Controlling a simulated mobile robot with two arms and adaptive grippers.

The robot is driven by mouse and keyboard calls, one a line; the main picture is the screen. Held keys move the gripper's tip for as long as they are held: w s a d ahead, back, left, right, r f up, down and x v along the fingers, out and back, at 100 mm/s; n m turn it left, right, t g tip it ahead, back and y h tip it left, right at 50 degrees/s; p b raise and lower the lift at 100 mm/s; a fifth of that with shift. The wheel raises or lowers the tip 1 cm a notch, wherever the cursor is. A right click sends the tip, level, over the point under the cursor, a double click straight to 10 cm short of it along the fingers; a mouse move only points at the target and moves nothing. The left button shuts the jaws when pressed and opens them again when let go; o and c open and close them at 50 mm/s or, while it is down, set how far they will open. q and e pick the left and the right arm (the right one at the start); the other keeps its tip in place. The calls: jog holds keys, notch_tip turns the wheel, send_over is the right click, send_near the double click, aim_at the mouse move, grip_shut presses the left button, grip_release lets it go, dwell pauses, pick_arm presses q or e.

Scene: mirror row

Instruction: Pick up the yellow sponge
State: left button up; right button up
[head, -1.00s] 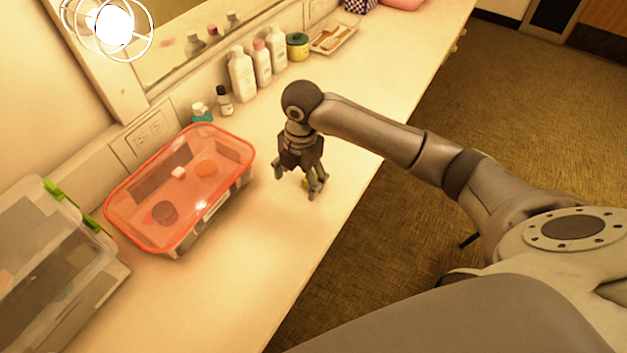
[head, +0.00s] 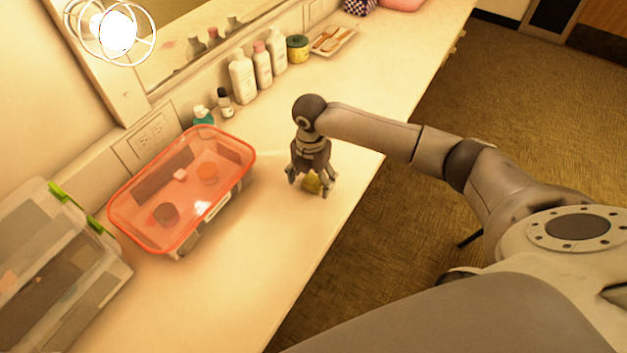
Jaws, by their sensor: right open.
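The yellow sponge (head: 312,184) lies on the white counter, small and partly hidden behind the fingers of my right gripper. My right gripper (head: 311,186) points down over it with its fingers spread, one to the left of the sponge and others to the right. It is open, and I cannot tell whether a finger touches the sponge. My left gripper is not in view.
A clear box with a red-orange lid (head: 150,240) stands left of the gripper. A clear bin with green clips (head: 50,275) is at the lower left. White bottles (head: 242,78) and a yellow-green jar (head: 297,48) line the mirror. The counter (head: 240,285) is clear in front.

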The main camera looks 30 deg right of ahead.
jog(key=shift+f, duration=0.95)
jog(key=c, duration=0.9)
jog(key=shift+o, duration=0.2)
jog(key=shift+r, duration=0.15)
